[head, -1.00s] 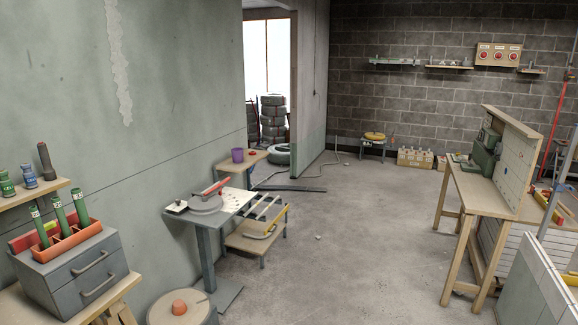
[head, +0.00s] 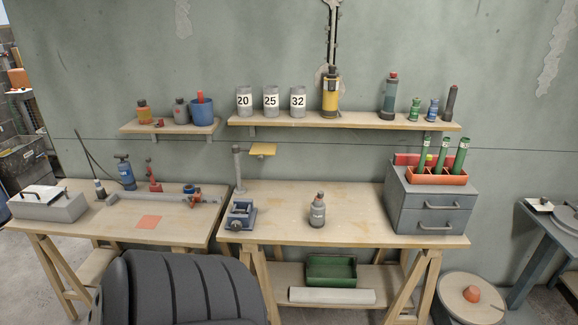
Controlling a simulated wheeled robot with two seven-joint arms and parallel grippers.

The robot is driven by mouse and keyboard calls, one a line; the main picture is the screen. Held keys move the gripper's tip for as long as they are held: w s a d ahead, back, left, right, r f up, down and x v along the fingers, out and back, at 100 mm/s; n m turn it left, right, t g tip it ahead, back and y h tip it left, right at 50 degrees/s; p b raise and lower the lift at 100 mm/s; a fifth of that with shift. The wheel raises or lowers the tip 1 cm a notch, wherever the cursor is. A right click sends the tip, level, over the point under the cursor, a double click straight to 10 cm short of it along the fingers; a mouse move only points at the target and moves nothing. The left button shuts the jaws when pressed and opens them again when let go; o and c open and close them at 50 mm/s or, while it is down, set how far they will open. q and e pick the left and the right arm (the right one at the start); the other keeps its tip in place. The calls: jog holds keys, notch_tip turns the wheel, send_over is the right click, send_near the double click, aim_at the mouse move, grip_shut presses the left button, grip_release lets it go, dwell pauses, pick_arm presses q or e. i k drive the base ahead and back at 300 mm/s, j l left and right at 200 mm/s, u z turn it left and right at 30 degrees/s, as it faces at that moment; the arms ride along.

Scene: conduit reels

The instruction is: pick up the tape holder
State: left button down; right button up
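I cannot single out a tape holder for certain in the head view. A small blue-and-grey device (head: 241,215) sits at the left front of the middle workbench (head: 290,230); it is too small to tell whether it is a vise or a holder. An orange rack (head: 437,177) with several green tubes stands on a grey drawer unit (head: 430,212) at the bench's right end. A grey bottle (head: 317,212) stands upright near the bench's middle. Neither of my grippers is in view.
A dark ribbed chair back (head: 182,288) stands before the benches at lower left. The left bench (head: 120,215) holds a pipe and tools. Wall shelves (head: 345,121) carry bottles and numbered cups. A round drum (head: 472,298) stands on the floor at right.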

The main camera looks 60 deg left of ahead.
aim_at(317, 211)
jog(key=u, duration=1.75)
jog(key=i+l, duration=0.05)
